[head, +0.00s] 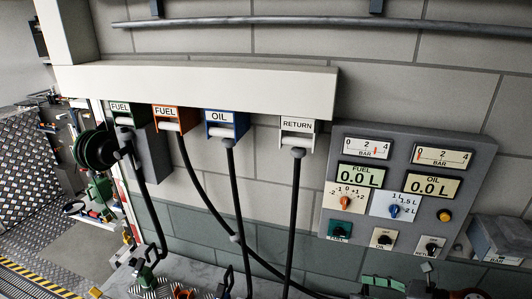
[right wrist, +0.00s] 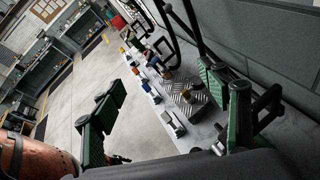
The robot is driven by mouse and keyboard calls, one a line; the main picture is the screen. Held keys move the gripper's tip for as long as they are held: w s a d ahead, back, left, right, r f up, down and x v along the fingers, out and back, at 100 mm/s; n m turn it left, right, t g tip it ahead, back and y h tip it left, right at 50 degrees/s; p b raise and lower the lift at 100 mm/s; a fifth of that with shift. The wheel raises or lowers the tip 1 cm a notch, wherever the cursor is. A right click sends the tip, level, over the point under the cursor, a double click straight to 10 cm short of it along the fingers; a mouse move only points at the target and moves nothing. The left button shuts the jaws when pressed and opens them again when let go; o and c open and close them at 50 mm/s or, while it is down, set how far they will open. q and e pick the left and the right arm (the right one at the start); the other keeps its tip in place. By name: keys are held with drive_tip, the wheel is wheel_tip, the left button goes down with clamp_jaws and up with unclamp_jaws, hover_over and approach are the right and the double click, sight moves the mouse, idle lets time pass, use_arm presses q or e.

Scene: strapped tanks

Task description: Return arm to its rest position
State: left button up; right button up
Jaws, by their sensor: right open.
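My right gripper (right wrist: 165,80) shows in the right wrist view with its two green-padded fingers wide apart. Nothing is between the fingers. Behind them in the picture lie a pale bench top and a ridged metal plate (right wrist: 187,100). Green and dark parts (head: 385,286) at the bottom edge of the head view may belong to this gripper, but they are cut off. A copper-coloured rounded body (right wrist: 30,155) shows at the lower left of the right wrist view, partly cut off.
Black hoses (head: 232,190) hang from the FUEL, OIL and RETURN outlets (head: 298,130) on the wall. A grey gauge panel (head: 468,165) is to their right, both displays reading 0.0 L. A hose reel (head: 95,148) is at left. Open floor (right wrist: 105,65) lies beside the bench.

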drive_tip(key=w+d+m+t+h, duration=0.25)
drive_tip(key=d+m+t, duration=0.2)
drive_tip(key=m, duration=0.45)
drive_tip(key=w+d+m+t+h, duration=0.25)
drive_tip(key=m+t, duration=0.35)
drive_tip(key=m, duration=0.3)
drive_tip(key=s+d+f+m+g+h, duration=0.3)
drive_tip(key=s+d+f+m+h, duration=0.15)
drive_tip(key=f+m, duration=0.4)
drive_tip(key=s+d+f+m+g+h, duration=0.2)
drive_tip(key=s+d+f+m+h, duration=0.3)
drive_tip(key=f+m, duration=0.4)
drive_tip(key=s+a+f+m+g+y, duration=0.1)
drive_tip(key=s+a+f+m+g, duration=0.35)
drive_tip(key=s+f, duration=0.45)
drive_tip(key=s+a+f+m+g+y, duration=0.1)
drive_tip(key=s+a+f+m+g, duration=0.3)
drive_tip(key=s+f, duration=0.5)
drive_tip(key=s+a+f+n+g+b, duration=0.1)
drive_tip(key=s+f+b, duration=0.1)
drive_tip(key=f, duration=1.4)
drive_tip(key=s+a+f+g+b, duration=0.1)
drive_tip(key=s+f, duration=0.1)
drive_tip(key=f, duration=1.4)
drive_tip(key=s+f+g+b, duration=0.1)
drive_tip(key=s+f+b, duration=0.2)
drive_tip(key=s+f, duration=1.6)
drive_tip(key=shift+a+f+n+g+y, duration=0.15)
drive_tip(key=shift+f+n+g+y, duration=0.2)
drive_tip(key=shift+f, duration=0.25)
